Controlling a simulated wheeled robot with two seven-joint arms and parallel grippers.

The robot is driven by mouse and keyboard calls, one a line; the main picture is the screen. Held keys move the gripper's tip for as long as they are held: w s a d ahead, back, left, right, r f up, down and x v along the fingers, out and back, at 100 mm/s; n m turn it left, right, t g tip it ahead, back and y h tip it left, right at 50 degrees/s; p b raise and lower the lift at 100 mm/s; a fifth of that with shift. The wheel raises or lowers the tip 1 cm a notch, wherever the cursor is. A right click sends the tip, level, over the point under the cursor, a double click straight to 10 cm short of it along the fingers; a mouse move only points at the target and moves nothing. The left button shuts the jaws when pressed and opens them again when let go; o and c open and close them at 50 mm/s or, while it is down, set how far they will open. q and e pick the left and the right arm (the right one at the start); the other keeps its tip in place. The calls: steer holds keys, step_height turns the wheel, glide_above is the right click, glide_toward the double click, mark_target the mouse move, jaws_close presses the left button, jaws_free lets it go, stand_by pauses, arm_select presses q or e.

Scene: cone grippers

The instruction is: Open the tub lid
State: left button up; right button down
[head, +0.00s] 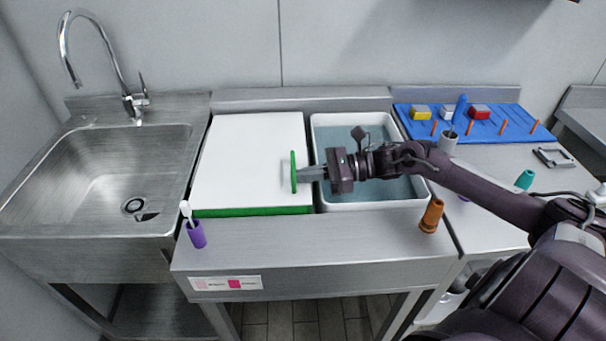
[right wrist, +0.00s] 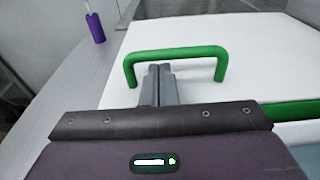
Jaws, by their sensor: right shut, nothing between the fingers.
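The tub lid (head: 245,150) is a flat white panel with a green front edge, lying flat to the left of the white-rimmed basin. A green handle (head: 293,172) stands up near its right edge. In the right wrist view the handle (right wrist: 176,52) is a green bar on two legs above the white lid (right wrist: 260,60). My right gripper (head: 306,174) is shut and empty, its fingertips at the handle. In the wrist view its fingertips (right wrist: 160,68) lie between the two legs, close to the bar; I cannot tell whether they touch it. My left gripper is not in view.
A white-rimmed basin (head: 365,206) with a blue-grey inside lies under my right forearm. A blue pegboard (head: 505,122) is behind right, a sink (head: 110,180) left.

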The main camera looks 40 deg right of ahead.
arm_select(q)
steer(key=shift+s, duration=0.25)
